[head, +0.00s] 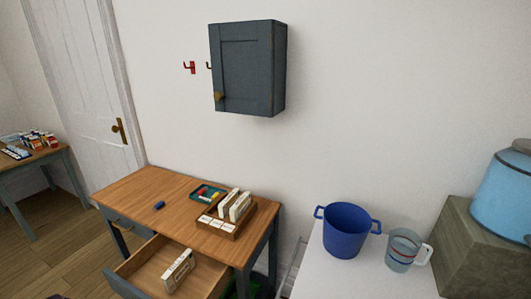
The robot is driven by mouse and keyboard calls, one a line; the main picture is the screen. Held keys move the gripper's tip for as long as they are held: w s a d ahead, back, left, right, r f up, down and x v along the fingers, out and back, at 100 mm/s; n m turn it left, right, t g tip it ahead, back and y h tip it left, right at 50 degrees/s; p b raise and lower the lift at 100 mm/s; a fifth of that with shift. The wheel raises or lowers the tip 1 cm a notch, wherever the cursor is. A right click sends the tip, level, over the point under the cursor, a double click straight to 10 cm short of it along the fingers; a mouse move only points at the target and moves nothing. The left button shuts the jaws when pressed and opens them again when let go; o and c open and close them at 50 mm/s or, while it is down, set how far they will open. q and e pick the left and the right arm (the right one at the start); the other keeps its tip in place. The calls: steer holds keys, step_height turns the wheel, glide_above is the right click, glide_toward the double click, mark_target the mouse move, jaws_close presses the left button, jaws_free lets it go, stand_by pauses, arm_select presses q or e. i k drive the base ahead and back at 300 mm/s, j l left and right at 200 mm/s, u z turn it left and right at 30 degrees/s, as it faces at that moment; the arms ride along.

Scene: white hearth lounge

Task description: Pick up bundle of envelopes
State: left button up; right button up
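I cannot tell for sure which thing is the bundle of envelopes. A white block with dark markings (178,271) stands tilted in the pulled-out drawer (152,264) of the wooden-topped desk (150,187). Upright white packets (239,207) stand in a wooden tray (221,233) at the desk's right end, with smaller white pieces lying in its front part. Neither of my grippers shows in the head view.
A small green tray (209,190) with coloured pieces and a blue object (159,205) lie on the desk. A blue pot (345,232) and a clear jug (403,250) stand on a white surface at right. A grey cabinet (245,68) hangs above.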

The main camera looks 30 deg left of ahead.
mark_target(174, 277)
steer(key=u, duration=1.9)
